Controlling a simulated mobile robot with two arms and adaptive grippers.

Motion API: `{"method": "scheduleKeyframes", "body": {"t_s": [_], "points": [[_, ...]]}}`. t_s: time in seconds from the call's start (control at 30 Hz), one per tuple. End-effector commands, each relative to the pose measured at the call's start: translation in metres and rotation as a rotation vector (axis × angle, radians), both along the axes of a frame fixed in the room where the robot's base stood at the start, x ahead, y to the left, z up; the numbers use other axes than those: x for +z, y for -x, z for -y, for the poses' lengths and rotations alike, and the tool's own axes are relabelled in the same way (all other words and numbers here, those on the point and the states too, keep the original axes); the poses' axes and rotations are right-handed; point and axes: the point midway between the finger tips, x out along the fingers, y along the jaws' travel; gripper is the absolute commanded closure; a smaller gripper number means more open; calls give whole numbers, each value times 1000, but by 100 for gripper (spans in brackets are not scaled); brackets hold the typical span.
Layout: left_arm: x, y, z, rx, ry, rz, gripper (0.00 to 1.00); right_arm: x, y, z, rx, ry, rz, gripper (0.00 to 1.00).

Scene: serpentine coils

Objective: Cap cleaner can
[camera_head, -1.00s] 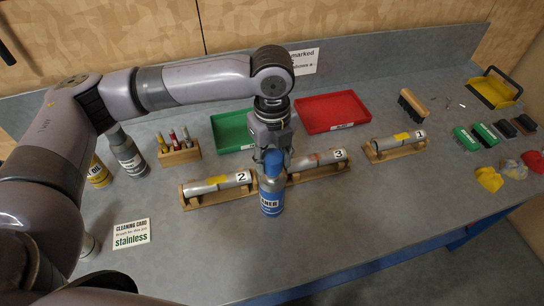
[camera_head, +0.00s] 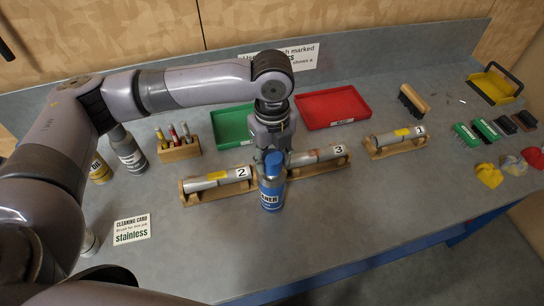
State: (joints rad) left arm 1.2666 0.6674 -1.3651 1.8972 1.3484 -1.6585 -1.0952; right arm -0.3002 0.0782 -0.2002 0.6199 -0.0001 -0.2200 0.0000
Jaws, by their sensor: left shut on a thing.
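The cleaner can (camera_head: 271,195) stands upright near the middle of the bench, silver on top with a blue label partly reading "NER". A blue cap (camera_head: 273,163) is at the top of the can, in line with it. I cannot tell whether it is fully seated. My left gripper (camera_head: 272,152) reaches down from above and is shut on the cap; its fingertips are partly hidden. My right gripper is not in view.
Behind are a green tray (camera_head: 231,123) and a red tray (camera_head: 333,109). A cleaning card (camera_head: 132,229) lies front left.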

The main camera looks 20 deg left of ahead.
Motion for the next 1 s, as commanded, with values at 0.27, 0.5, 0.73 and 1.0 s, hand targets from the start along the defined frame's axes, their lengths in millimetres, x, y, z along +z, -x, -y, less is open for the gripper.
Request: {"method": "scheduleKeyframes", "body": {"t_s": [0.27,0.5,0.73,1.0], "points": [[-5,0,0,0,0,-1,73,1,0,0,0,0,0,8],[-10,0,0,0,0,0,73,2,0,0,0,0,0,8],[-11,0,0,0,0,0,73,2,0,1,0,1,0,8],[-11,0,0,0,0,0,73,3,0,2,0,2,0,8]]}}
